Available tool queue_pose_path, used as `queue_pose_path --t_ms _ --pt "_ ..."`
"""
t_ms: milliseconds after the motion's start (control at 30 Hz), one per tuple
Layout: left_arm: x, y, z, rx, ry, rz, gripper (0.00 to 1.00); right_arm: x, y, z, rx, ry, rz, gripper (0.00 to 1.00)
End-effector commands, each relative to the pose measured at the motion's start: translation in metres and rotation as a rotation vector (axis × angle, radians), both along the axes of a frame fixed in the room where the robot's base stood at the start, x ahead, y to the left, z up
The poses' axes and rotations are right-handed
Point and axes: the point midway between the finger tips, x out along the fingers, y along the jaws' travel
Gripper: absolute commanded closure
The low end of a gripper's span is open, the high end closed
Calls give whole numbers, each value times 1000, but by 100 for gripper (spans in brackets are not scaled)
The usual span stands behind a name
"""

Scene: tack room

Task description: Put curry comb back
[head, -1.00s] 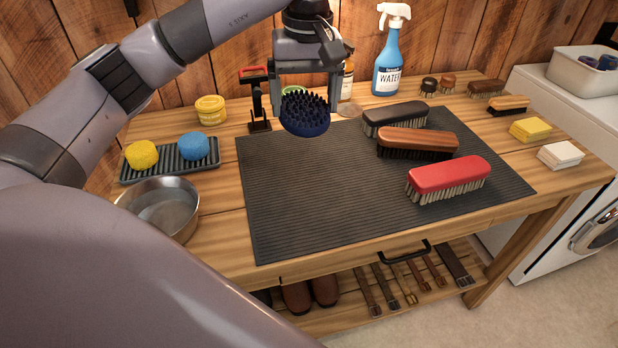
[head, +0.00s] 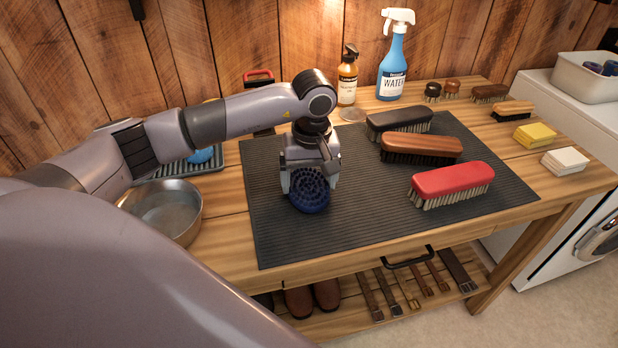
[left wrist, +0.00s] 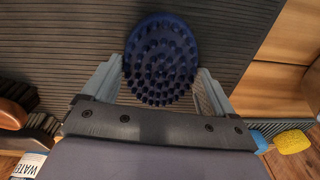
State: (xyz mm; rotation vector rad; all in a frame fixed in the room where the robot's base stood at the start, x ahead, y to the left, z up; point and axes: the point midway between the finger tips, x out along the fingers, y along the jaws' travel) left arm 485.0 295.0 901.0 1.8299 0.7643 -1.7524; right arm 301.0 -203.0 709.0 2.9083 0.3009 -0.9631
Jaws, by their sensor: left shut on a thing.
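The curry comb (head: 310,192) is dark blue and round, with short rubber teeth facing up toward the camera. My left gripper (head: 308,186) is shut on it, one finger on each side, at the left part of the dark ribbed mat (head: 350,232). In the left wrist view the comb (left wrist: 161,58) sits between the two fingers with the mat (left wrist: 60,45) behind it. I cannot tell whether the comb touches the mat. My right gripper does not show.
A black brush (head: 400,122), a brown brush (head: 421,147) and a red brush (head: 452,184) stand on the mat's right half. A metal bowl (head: 186,203) is at the left. A blue spray bottle (head: 392,72) stands behind. The mat's front middle is clear.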

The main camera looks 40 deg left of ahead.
Motion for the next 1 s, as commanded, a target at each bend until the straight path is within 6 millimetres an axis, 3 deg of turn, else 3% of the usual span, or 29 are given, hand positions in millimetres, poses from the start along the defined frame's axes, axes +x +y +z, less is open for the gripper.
queue_pose_path --t_ms 367,400,767,1000 --pt "0 0 -8 0 -3 0 65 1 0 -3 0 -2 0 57" --pt "0 0 -6 0 -1 0 0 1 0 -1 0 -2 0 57" --pt "1 0 1 -1 -4 0 0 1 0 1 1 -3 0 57" --pt "1 -3 46 -2 -8 0 0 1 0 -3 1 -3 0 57"
